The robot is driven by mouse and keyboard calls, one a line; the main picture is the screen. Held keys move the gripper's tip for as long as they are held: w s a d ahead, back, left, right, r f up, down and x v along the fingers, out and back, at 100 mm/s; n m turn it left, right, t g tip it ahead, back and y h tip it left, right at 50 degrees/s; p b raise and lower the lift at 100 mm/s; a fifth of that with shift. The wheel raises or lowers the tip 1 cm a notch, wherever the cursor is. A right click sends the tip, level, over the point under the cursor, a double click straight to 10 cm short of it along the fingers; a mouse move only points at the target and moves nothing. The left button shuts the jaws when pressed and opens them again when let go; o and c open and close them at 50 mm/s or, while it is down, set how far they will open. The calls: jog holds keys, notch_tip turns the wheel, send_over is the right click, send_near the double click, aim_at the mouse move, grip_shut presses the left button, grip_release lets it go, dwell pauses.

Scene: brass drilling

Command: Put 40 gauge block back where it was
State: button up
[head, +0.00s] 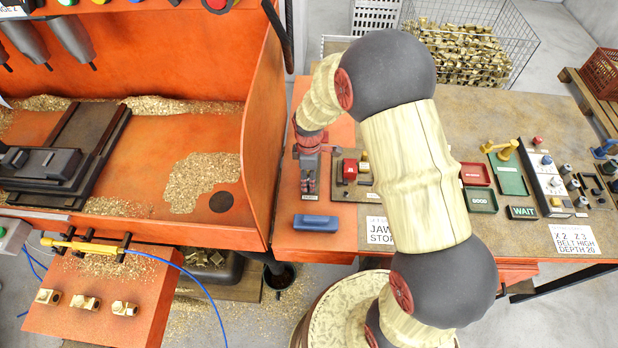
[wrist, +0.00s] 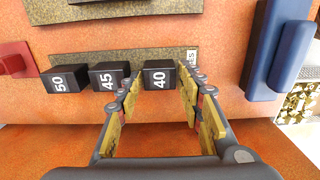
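The 40 gauge block (wrist: 160,78) is a black block with a white "40" on its face. In the wrist view it stands at the right end of a row, against a speckled strip (wrist: 120,60). The 45 block (wrist: 109,78) and the 50 block (wrist: 64,80) are to its left. My gripper (wrist: 162,74) is open, one finger on each side of the 40 block, with visible gaps. In the head view my gripper (head: 310,186) points down over the orange bench left of my arm. The 40 block cannot be made out there.
A blue bar-shaped object (head: 315,221) lies close to my gripper and also shows in the wrist view (wrist: 273,45). A red block (head: 350,169) sits on a small board to the right. The orange machine wall (head: 262,150) rises close on the left.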

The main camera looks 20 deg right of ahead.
jog(key=shift+r, duration=0.1)
jog(key=s+r+m+t+p, duration=0.1)
jog(key=s+r+m, duration=0.25)
jog(key=r, duration=1.05)
jog(key=s+r+m+t+p, duration=0.1)
jog(key=s+r+m+t, duration=0.3)
jog(key=r, duration=1)
jog(key=s+r+m, duration=0.3)
jog(key=s+r, duration=0.1)
jog(key=s, duration=0.3)
jog(key=s+r+m, duration=0.3)
jog(key=s, duration=0.5)
jog(key=shift+d+r+t, duration=0.15)
jog(key=shift+r+t, duration=0.15)
jog(key=shift+r, duration=0.1)
notch_tip(320, 180, down, 6)
jog(key=b, duration=0.6)
jog(key=shift+s+r, duration=0.1)
